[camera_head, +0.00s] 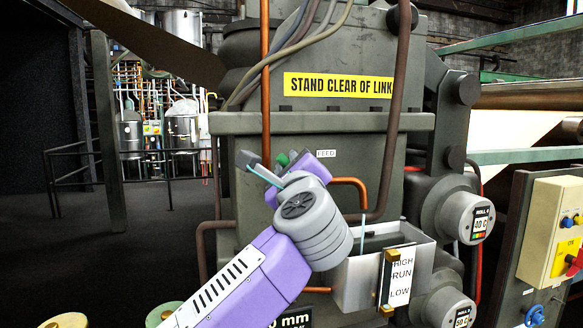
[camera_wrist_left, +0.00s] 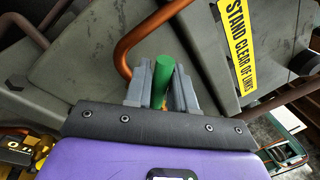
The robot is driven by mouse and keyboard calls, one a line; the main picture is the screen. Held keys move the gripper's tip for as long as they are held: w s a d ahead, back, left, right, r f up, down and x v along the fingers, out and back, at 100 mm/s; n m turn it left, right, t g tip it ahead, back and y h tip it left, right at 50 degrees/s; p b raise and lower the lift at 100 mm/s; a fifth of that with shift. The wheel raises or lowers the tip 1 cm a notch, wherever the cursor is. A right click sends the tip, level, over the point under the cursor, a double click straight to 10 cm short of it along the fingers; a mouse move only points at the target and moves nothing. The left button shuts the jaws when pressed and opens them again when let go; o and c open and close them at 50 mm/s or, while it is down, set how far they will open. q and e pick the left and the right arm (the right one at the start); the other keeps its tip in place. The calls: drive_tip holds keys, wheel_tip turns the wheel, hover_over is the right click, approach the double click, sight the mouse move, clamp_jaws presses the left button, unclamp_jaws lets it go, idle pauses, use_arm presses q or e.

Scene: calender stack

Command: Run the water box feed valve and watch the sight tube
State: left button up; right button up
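The feed valve's green handle (camera_head: 283,158) sits beside the "FEED" label on the grey machine. My left gripper (camera_head: 275,167) is at it; in the left wrist view the green handle (camera_wrist_left: 160,82) stands between the two close-set grey fingers, which look shut on it. An orange pipe (camera_head: 350,183) leads from behind the gripper toward the water box (camera_head: 355,283), an open pale metal box at right. On its front is an upright sight tube (camera_head: 386,278) with brass ends, next to a HIGH, RUN, LOW plate (camera_head: 401,277). The tube's level is too small to read. My right gripper is out of view.
A "STAND CLEAR OF LINKS" sign (camera_head: 337,86) is above. Two roll gauges (camera_head: 478,222) are right of the box. A yellow control box (camera_head: 551,230) stands at far right. Open dark floor lies left, with a railing.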

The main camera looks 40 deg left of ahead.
use_arm(q)
drive_tip(key=shift+o, duration=1.3)
drive_tip(key=b+v, duration=0.1)
drive_tip(key=v, duration=0.6)
drive_tip(key=shift+s+d, duration=0.25)
idle(5.8)
